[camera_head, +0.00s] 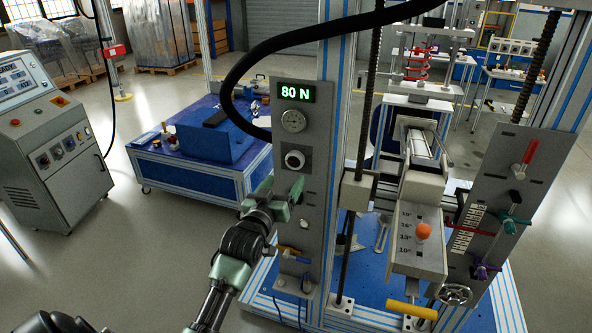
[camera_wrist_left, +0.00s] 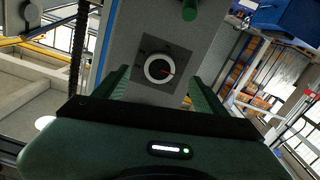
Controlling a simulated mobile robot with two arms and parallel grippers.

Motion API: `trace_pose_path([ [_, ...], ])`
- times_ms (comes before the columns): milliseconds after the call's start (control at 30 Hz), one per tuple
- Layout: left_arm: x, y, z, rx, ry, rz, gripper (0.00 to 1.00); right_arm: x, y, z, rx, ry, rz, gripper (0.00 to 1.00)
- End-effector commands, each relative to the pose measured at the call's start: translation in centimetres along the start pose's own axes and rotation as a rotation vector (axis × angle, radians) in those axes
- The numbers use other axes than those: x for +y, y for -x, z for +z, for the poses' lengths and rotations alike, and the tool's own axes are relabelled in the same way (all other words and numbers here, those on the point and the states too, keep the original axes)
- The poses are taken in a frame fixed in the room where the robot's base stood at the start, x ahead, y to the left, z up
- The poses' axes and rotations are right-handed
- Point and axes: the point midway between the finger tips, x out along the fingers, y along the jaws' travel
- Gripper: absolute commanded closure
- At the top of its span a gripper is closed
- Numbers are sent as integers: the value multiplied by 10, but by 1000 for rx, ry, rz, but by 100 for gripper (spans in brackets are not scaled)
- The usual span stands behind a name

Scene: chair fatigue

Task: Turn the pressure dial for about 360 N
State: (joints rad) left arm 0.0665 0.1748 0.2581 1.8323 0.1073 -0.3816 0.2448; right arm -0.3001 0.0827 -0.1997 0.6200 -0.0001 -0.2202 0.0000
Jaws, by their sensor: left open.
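A green display (camera_head: 296,93) at the top of a grey panel reads "80 N". A round gauge (camera_head: 293,120) sits below it. Under the gauge is the pressure dial (camera_head: 294,160), a dark knob with a white ring. In the left wrist view the dial (camera_wrist_left: 160,69) shows a red pointer mark aimed to the right. My left gripper (camera_head: 281,187) is open in front of the panel, just below the dial. In the left wrist view its two fingers (camera_wrist_left: 160,90) are spread to either side of the dial, with nothing between them. My right gripper is not in view.
A black hose arches over the panel. Yellow and blue handles (camera_head: 292,252) sit low on the panel. A tilt block with an orange knob (camera_head: 423,231) and a side panel with coloured levers (camera_head: 510,222) stand to the right. A blue workbench (camera_head: 190,178) is behind left, beside a control console (camera_head: 50,150).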

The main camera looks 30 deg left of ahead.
Motion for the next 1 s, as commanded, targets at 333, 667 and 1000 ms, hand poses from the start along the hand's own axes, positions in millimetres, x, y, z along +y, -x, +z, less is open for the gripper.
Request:
trace_pose_path([
  [333, 1, -40, -12, 16, 3, 1, 28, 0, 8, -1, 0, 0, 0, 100],
  [667, 0, -74, -10, 14, 2, 1, 28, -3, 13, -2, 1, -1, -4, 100],
  [1000, 1, -77, -9, 14, 2, 2, 31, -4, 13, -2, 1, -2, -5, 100],
])
